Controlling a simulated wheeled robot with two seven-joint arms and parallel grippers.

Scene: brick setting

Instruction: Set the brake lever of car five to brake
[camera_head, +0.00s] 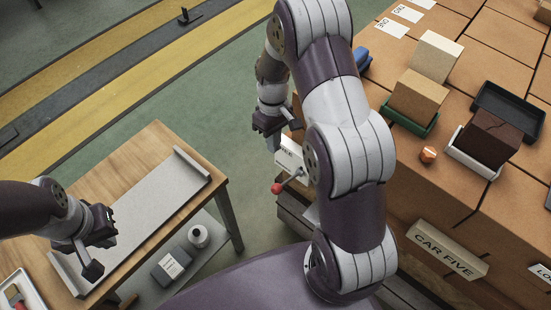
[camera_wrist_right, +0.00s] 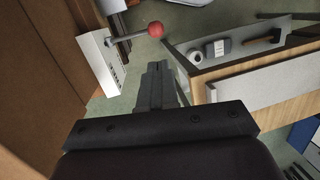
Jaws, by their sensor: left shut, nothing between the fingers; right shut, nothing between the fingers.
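The brake lever (camera_head: 289,182) is a thin metal rod with a red ball at its end, on the side of the brick-loaded car marked CAR FIVE (camera_head: 446,249). A white plate (camera_head: 288,153) with dark lettering sits behind the lever, partly hidden by my right arm. In the right wrist view the lever's red ball (camera_wrist_right: 155,29) and rod show at the upper left, beyond the fingertips and apart from them. My right gripper (camera_head: 272,140) is shut and empty, just above the lever in the head view. My left gripper (camera_head: 92,262) is shut and empty over the wooden table.
The wooden table (camera_head: 150,142) holds a grey tray (camera_head: 133,195), with a grey box (camera_head: 171,267) and a white roll (camera_head: 199,236) on its lower shelf. Blocks in a green tray (camera_head: 408,121) and a white tray (camera_head: 473,158) stand on the car. Green floor lies between table and car.

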